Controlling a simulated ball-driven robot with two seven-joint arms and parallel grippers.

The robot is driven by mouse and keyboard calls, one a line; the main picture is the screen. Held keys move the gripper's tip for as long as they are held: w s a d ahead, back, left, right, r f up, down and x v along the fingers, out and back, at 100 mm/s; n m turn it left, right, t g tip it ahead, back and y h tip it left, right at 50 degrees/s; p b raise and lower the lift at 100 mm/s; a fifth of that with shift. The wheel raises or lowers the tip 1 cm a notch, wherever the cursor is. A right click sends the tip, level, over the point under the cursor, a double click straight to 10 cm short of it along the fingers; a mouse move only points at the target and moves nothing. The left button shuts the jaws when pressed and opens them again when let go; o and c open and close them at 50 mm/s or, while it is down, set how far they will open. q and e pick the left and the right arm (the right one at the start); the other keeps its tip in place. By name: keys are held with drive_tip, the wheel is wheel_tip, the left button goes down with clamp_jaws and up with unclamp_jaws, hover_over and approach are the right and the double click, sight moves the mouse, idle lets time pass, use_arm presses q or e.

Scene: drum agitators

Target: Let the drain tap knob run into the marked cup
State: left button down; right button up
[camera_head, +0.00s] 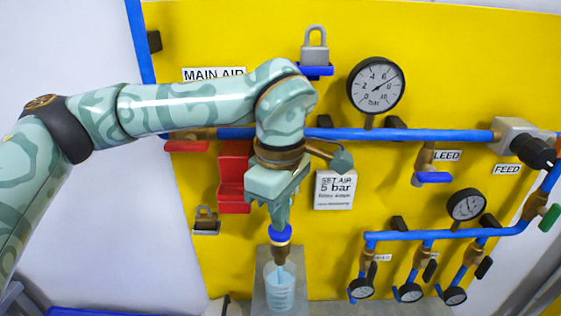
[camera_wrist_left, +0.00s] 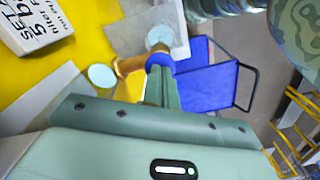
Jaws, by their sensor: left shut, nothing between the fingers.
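The drain tap's blue knob (camera_head: 280,236) sits on a brass tap body (camera_head: 281,251) at the lower middle of the yellow board. The knob also shows in the left wrist view (camera_wrist_left: 160,63). A clear cup (camera_head: 280,291) stands upright under the tap on a grey stand. A pale blue streak shows between tap and cup; its marking is too small to read. The cup's round top shows in the left wrist view (camera_wrist_left: 159,36). My left gripper (camera_head: 279,222) points down, shut and empty, right at the knob; I cannot tell whether it touches. My right gripper is out of view.
A blue pipe (camera_head: 370,134) runs across the board behind my left arm. A large gauge (camera_head: 376,85) stands above it, and a "SET AIR 5 bar" sign (camera_head: 335,190) hangs beside my gripper. Smaller gauges and valves fill the lower right. A blue chair-like object (camera_wrist_left: 205,80) shows below.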

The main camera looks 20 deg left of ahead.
use_arm(q)
wheel_tip(320, 180, up, 7)
drive_tip(key=p, duration=0.6)
drive_tip(key=shift+f, duration=0.1)
